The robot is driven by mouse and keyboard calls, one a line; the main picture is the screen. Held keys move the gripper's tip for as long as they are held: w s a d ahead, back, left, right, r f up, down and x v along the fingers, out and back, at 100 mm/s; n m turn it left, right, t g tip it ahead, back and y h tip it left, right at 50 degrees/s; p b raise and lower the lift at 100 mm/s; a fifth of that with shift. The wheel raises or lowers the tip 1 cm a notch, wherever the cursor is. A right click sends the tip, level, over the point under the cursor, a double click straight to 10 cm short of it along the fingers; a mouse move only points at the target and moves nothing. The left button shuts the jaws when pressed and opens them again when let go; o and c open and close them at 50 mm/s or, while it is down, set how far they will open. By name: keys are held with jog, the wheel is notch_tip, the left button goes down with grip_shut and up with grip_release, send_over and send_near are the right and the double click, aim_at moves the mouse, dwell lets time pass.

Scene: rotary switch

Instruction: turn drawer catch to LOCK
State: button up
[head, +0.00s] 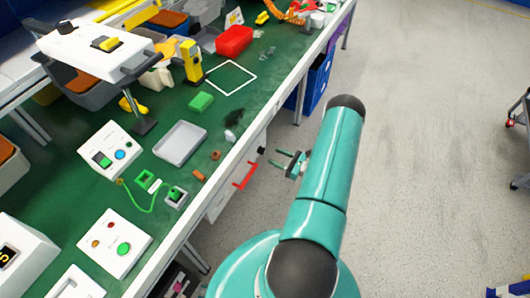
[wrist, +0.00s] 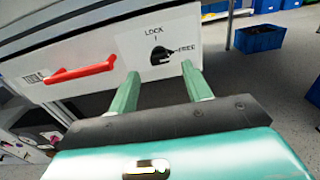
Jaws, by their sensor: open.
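The drawer catch (wrist: 160,55) is a black rotary knob on a white drawer front (wrist: 105,85). In the wrist view LOCK is printed above it and FREE to its right. The knob's pointer appears to aim right, towards FREE. The catch also shows as a small dark spot in the head view (head: 261,150). My gripper (wrist: 166,82) is open, its two green fingers apart and empty. The catch lies ahead of the fingers, between them in the picture, with no contact visible. In the head view my gripper (head: 284,159) is just right of the drawer front.
A red handle (wrist: 82,72) marked TOOLS is left of the catch; it also shows in the head view (head: 245,176). The green bench top (head: 222,130) above is crowded with boxes and trays. A blue bin (wrist: 259,38) stands on the floor behind. The floor at right (head: 430,150) is largely clear.

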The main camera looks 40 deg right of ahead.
aim_at(264, 151)
jog(key=x, duration=0.5)
jog(key=shift+w+a, duration=0.15)
jog(key=shift+w, duration=0.15)
jog(key=c, duration=1)
